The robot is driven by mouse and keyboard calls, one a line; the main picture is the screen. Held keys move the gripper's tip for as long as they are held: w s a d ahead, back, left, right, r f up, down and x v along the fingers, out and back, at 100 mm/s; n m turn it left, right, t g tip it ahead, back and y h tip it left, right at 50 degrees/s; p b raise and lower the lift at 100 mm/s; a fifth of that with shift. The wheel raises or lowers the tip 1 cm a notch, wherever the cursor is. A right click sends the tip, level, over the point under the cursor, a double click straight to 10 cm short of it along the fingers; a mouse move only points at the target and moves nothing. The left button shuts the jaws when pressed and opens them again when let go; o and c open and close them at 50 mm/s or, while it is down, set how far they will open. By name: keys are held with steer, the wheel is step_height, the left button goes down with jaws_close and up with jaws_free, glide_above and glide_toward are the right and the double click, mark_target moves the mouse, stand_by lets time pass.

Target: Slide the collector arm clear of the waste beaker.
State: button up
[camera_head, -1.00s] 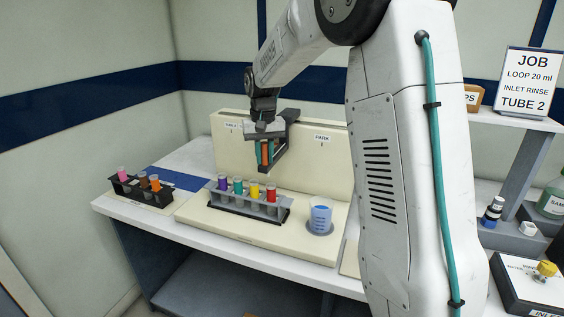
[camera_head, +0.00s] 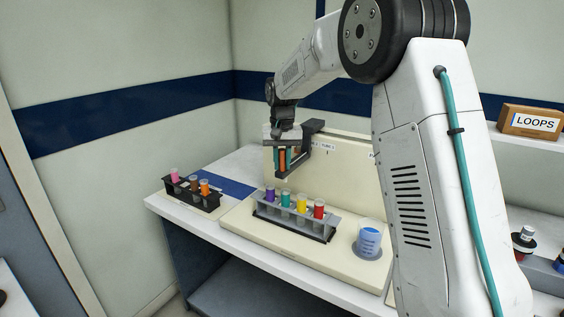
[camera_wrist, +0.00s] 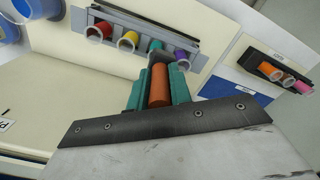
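The waste beaker (camera_head: 370,238), clear with blue liquid, stands on a round grey spot at the right of the cream collector base (camera_head: 238,222); its edge also shows in the wrist view (camera_wrist: 38,8). The collector arm (camera_head: 314,127) is a dark bracket at the back panel, well left of the beaker. My gripper (camera_head: 286,160) has its teal fingers on both sides of the arm's orange-brown handle (camera_wrist: 159,86) and looks shut on it. The arm's grey end (camera_wrist: 160,58) lies near the teal and purple tubes. Its outlet is hidden.
A grey rack (camera_head: 290,222) holds purple, teal, yellow and red-topped tubes, below and in front of my gripper. A black rack (camera_head: 190,197) with pink, brown and orange tubes stands at the left. A LOOPS box (camera_head: 530,122) sits on the right shelf.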

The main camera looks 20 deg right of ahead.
steer(key=o, duration=0.3)
steer(key=shift+o, duration=0.2)
step_height(320, 180, up, 8)
steer(key=shift+f, duration=0.1)
stand_by(0.5)
steer(key=s+a+f+n, duration=0.1)
steer(key=s+a+n, duration=0.1)
steer(key=s, duration=2)
steer(key=s+a+f+n+t, duration=0.1)
steer(key=s+a+f+n, duration=0.1)
steer(key=s, duration=1.9)
steer(key=shift+s+a, duration=0.4)
